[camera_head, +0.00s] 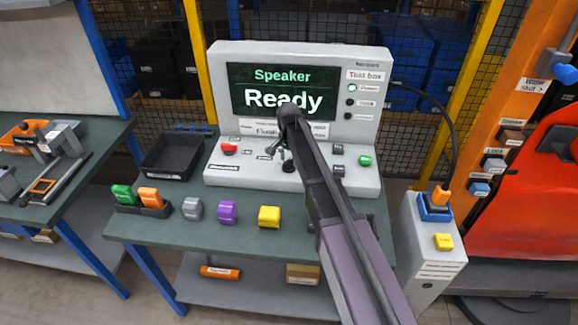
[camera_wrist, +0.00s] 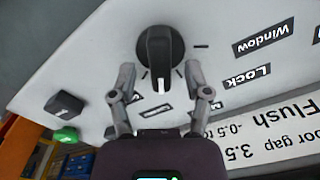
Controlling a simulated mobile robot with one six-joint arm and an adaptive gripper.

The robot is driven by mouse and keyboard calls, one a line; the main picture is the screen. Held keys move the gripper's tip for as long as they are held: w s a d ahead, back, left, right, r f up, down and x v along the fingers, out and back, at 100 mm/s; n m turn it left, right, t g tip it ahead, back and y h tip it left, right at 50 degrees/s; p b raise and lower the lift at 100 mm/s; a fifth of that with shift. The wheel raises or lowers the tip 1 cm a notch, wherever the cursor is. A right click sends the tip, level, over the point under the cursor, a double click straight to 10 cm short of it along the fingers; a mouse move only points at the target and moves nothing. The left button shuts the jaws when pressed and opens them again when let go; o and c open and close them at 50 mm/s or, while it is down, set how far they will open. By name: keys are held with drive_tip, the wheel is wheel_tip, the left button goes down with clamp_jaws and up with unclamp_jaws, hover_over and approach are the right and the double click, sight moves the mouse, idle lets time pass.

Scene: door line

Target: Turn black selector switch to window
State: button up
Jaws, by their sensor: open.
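The black selector switch (camera_wrist: 160,58) is a round knob with a raised grip bar, on the pale sloping panel (camera_wrist: 100,60). In the wrist view its bar stands nearly upright in the picture. The Window label (camera_wrist: 263,38) and the Lock label (camera_wrist: 247,76) lie to its right, with tick marks around the knob. My gripper (camera_wrist: 160,72) is open, with one finger on each side of the lower end of the bar. I cannot tell whether the fingers touch it. In the head view my gripper (camera_head: 283,152) is over the console middle and the arm partly hides the switch.
The console screen (camera_head: 282,92) reads "Speaker Ready". A red button (camera_head: 228,149) and a green button (camera_head: 365,160) flank the switch. A black tray (camera_head: 178,153) and coloured blocks, including a purple one (camera_head: 227,212) and a yellow one (camera_head: 269,217), are on the green bench (camera_head: 180,240).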

drive_tip(key=shift+f+b, duration=0.45)
drive_tip(key=shift+f, duration=0.2)
clamp_jaws()
